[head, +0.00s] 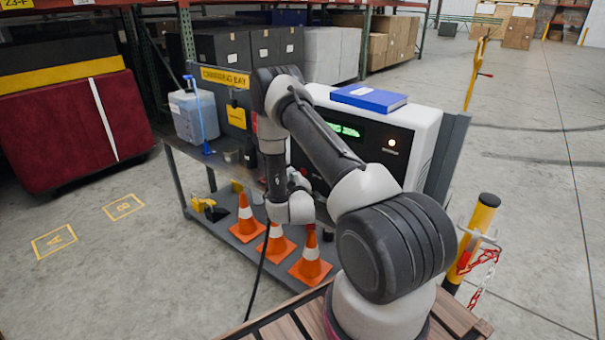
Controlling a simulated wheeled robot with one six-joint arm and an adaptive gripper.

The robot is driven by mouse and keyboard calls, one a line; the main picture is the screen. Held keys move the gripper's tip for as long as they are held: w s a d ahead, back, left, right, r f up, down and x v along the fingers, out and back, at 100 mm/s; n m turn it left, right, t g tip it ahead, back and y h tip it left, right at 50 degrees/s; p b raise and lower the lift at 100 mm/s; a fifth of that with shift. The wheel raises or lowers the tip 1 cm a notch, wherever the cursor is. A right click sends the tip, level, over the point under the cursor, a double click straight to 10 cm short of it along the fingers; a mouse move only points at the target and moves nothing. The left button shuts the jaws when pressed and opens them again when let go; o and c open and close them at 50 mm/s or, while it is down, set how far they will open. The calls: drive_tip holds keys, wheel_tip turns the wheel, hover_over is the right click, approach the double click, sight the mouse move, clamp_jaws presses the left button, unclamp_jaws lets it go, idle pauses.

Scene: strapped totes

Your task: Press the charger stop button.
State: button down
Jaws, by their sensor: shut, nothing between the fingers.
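The charger (425,121) is a white cabinet with a black front panel (375,150) and a lit green display (345,131), partly covered by my arm. A small round light (392,143) glows pale orange at the panel's upper right, with a tiny label below. A small red spot (303,172) shows at the panel's lower left beside my wrist; I cannot tell whether it is the stop button. My arm bends over in front of the charger and its wrist hangs low at the panel's left. My gripper is hidden; no fingers show.
A blue book (369,98) lies on the charger. Orange cones (311,260) stand on the bench's lower shelf. A yellow post (485,215) with a chain stands right.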

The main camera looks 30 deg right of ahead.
drive_tip(key=shift+d, duration=0.15)
drive_tip(key=shift+w+d, duration=0.15)
drive_tip(key=shift+d, duration=0.1)
drive_tip(key=shift+w+d, duration=0.15)
drive_tip(key=shift+d, duration=0.2)
idle(1.1)
drive_tip(key=shift+a, duration=0.15)
drive_tip(key=shift+s+a, duration=0.3)
drive_tip(key=shift+a, duration=0.3)
drive_tip(key=shift+s+a, duration=0.3)
drive_tip(key=shift+a, duration=0.5)
drive_tip(key=shift+s+a, duration=0.25)
drive_tip(key=shift+a, duration=0.5)
drive_tip(key=shift+s+a, duration=0.3)
drive_tip(key=shift+a, duration=0.5)
